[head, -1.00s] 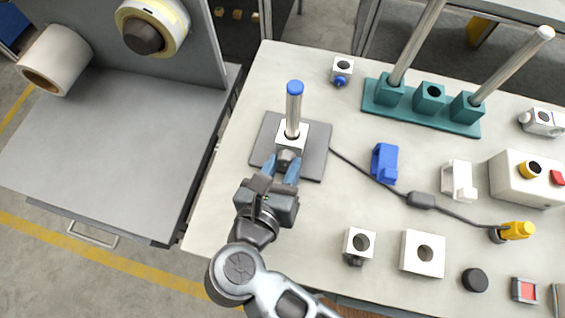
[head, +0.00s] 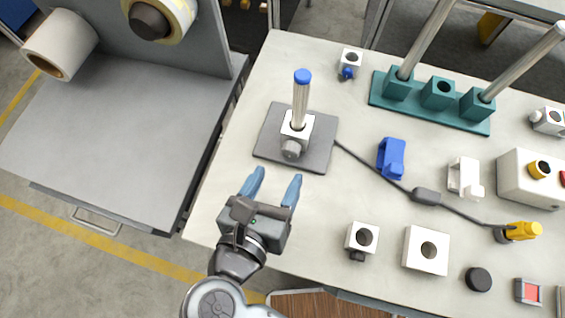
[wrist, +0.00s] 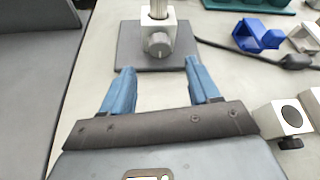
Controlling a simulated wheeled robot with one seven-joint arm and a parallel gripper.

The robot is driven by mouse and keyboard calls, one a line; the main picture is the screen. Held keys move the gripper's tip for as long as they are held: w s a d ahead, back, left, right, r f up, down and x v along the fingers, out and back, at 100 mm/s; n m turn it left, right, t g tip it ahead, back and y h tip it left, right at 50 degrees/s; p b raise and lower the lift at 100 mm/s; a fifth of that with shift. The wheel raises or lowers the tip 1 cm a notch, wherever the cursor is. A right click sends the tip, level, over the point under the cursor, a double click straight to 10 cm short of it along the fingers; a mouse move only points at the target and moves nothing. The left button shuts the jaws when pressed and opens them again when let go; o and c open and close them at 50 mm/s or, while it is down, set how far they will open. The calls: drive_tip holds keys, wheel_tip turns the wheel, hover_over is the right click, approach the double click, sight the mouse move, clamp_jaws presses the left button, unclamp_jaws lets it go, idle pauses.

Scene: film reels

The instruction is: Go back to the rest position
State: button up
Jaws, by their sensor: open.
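My gripper (head: 275,189) is open and empty over the left part of the table, its blue fingers apart. It also shows in the wrist view (wrist: 160,92), with nothing between the fingers. Beyond the fingertips stands a white block with a grey knob (head: 297,128) on a dark square plate (head: 317,153). An upright metal rod with a blue cap (head: 301,98) stands in the block. The fingers are clear of the block and knob, which also show in the wrist view (wrist: 158,44).
A teal stand (head: 438,99) with two rods stands at the back right. A blue bracket (head: 391,157), a white clamp block (head: 361,238) and a white square block (head: 426,250) lie to the right. A cable (head: 372,171) leaves the plate. A grey cabinet (head: 100,140) is at left.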

drive_tip(key=shift+v, duration=0.9)
drive_tip(key=s+d+r+n+t+h, duration=0.1)
drive_tip(key=s+d+r+n+t, duration=0.15)
drive_tip(key=d+r+n, duration=0.45)
drive_tip(key=s+d+r+n+t+h, duration=0.1)
drive_tip(key=s+d+r+n+t, duration=0.25)
drive_tip(key=d, duration=0.55)
drive_tip(key=s+d+f+n+g+y, duration=0.1)
drive_tip(key=s+d+n+y, duration=0.2)
drive_tip(key=n, duration=1.1)
drive_tip(key=s+d+f+n+g+y, duration=0.1)
drive_tip(key=s+n, duration=0.6)
drive_tip(key=n, duration=0.7)
drive_tip(key=d+g+y, duration=0.1)
drive_tip(key=d+y, duration=0.1)
drive_tip(key=y, duration=0.1)
drive_tip(key=shift+s+d+f+g+y, duration=0.2)
drive_tip(key=shift+s+g+y, duration=0.1)
drive_tip(key=shift+y, duration=0.1)
